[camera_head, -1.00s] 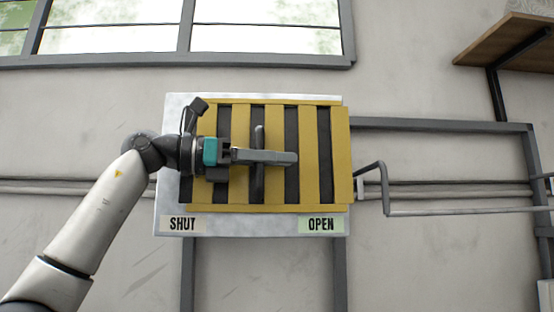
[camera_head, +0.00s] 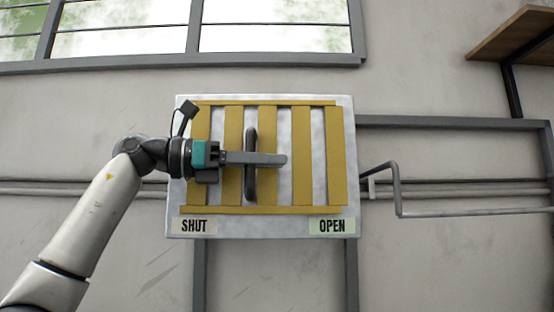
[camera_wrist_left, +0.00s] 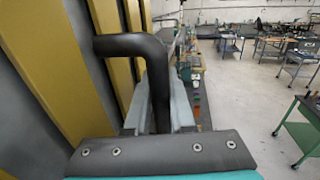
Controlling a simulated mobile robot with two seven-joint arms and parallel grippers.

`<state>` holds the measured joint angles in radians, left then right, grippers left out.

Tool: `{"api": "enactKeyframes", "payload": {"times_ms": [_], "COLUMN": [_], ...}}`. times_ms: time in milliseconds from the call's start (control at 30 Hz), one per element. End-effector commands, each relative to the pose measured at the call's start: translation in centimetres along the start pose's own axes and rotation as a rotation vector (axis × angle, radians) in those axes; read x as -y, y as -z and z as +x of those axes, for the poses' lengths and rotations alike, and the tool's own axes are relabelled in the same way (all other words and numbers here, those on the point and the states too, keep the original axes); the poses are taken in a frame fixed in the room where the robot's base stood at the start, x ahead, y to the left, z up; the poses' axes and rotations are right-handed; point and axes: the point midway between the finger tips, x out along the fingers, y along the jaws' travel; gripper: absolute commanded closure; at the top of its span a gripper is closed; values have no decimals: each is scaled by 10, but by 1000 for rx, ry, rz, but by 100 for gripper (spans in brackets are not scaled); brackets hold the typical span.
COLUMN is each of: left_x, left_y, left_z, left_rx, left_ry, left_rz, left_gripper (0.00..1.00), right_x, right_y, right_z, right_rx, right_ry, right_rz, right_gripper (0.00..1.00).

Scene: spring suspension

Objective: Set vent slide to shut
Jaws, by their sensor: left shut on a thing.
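The vent slide (camera_head: 267,185) is a frame of yellow upright slats on a pale metal plate (camera_head: 350,225). Its left edge is near the plate's left edge, by the SHUT label (camera_head: 194,226). The OPEN label (camera_head: 332,226) is at lower right. Pale metal shows between the slats, with no dark slots visible in the head view. My left gripper (camera_head: 272,159) is shut on the slide's dark upright handle (camera_head: 250,185). In the left wrist view the bent handle (camera_wrist_left: 130,44) passes between my fingers (camera_wrist_left: 160,105). My right gripper is out of view.
A grey pipe rail (camera_head: 440,212) juts out right of the plate. A wooden shelf (camera_head: 515,35) is at upper right and a window (camera_head: 275,38) is above. The left wrist view shows open floor (camera_wrist_left: 235,100) and a green table (camera_wrist_left: 300,130) at right.

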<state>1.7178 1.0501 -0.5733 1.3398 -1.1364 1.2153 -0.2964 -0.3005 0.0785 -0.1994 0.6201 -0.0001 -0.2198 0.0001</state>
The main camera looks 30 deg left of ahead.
Motion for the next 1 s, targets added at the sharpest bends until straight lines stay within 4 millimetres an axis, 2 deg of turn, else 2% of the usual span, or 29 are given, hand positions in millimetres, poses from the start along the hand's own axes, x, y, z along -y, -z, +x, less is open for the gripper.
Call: {"api": "enactKeyframes", "payload": {"times_ms": [33,67,167,433,567,667,1000], "left_x": [-1,-1,-1,-1,-1,-1,-1], "left_y": [0,0,0,0,0,0,-1], "left_z": [-1,-1,-1,-2,-13,-31,-112], "left_rx": [1,1,2,2,3,5,6], "left_ry": [-3,-3,-3,-3,-5,-5,-6], "left_rz": [0,0,0,0,-1,-1,-1], "left_gripper": [100,76,65,65,65,65,65], "right_x": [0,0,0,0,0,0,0], "right_y": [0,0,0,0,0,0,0], "right_z": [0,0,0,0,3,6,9], "right_rx": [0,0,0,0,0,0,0], "right_ry": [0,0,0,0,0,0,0], "right_rz": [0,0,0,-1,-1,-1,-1], "right_gripper": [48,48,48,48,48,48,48]}}
